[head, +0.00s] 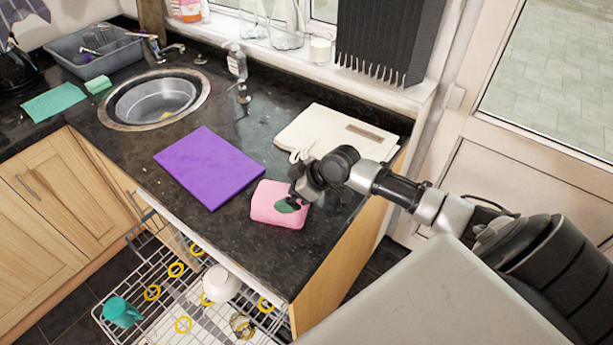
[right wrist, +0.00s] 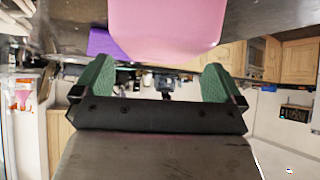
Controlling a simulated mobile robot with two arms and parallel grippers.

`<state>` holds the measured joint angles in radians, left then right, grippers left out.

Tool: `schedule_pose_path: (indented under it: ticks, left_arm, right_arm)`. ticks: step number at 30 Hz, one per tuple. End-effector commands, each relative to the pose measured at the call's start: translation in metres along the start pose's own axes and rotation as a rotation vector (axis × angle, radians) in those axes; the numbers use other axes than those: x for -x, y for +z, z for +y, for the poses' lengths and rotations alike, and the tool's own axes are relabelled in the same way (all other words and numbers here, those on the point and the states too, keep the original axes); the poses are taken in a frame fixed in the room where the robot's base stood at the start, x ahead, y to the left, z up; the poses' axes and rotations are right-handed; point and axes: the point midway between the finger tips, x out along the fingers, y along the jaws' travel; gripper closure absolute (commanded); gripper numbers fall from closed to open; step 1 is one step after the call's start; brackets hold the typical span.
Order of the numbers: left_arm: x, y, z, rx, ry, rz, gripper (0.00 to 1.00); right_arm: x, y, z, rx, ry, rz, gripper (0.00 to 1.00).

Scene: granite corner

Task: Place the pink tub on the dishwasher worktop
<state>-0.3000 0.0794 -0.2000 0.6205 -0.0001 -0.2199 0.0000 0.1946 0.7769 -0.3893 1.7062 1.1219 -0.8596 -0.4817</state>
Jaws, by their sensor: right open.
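The pink tub (head: 272,203) sits on the dark granite worktop (head: 262,256), above the open dishwasher. My right gripper (head: 290,203) is at the tub's right side, with a green finger pad showing close against it in the head view. In the right wrist view the two green-padded fingers (right wrist: 158,78) are spread apart, and the pink tub (right wrist: 165,28) is just beyond them, not between the pads. I cannot tell whether a finger touches the tub. My left gripper is not in view.
The round sink (head: 153,101) is further left. The pulled-out dishwasher rack (head: 165,318) holds a teal mug (head: 122,312) and a white bowl (head: 221,284). The worktop's front corner is clear.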

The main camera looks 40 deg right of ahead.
Motion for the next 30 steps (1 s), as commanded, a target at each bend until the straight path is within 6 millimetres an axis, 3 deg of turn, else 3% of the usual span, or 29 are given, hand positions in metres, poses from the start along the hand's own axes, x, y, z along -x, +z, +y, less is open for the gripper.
schedule_pose_path:
  ticks: [6, 12, 18, 30]
  left_arm:
    - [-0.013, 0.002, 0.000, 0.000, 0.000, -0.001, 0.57]
    - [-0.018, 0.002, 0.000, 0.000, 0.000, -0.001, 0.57]
    - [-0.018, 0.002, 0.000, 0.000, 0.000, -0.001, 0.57]
    - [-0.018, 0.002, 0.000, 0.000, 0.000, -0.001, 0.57]
  right_arm:
    - [0.048, 0.003, 0.001, 0.004, 0.004, -0.004, 0.00]
    - [0.079, 0.003, 0.001, 0.001, 0.002, -0.002, 0.00]
    - [0.089, 0.000, 0.000, 0.000, 0.000, 0.000, 0.00]
    - [0.089, 0.000, 0.000, 0.000, 0.000, 0.001, 0.00]
